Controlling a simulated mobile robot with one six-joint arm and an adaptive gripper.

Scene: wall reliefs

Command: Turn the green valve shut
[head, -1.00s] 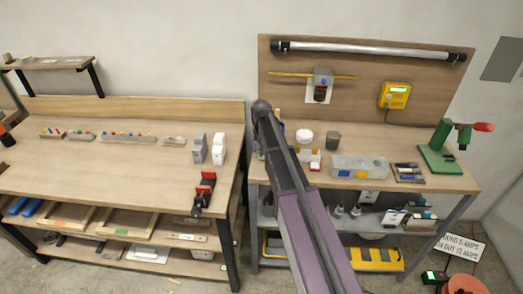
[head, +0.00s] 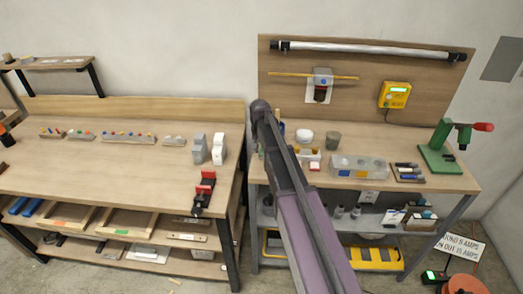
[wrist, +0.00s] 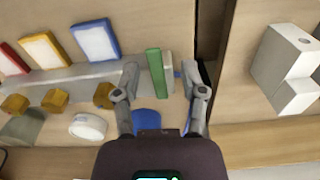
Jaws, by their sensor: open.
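A narrow green bar (wrist: 155,72), likely the green valve's handle, stands beside a pale grey strip in the wrist view. It points almost straight up the picture, tilted slightly. My gripper (wrist: 159,72) is open, with one finger to the left of the bar and one to the right. The bar shows between the fingertips with a gap on each side; I cannot tell whether the fingers are at its depth. In the head view my arm hides the gripper and the valve.
In the wrist view a white block (wrist: 290,66) lies to the right, past a dark gap. Yellow-brown blocks (wrist: 54,100) and a white round thing (wrist: 88,127) are to the left. In the head view a green stand with a red handle (head: 440,147) is on the right bench.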

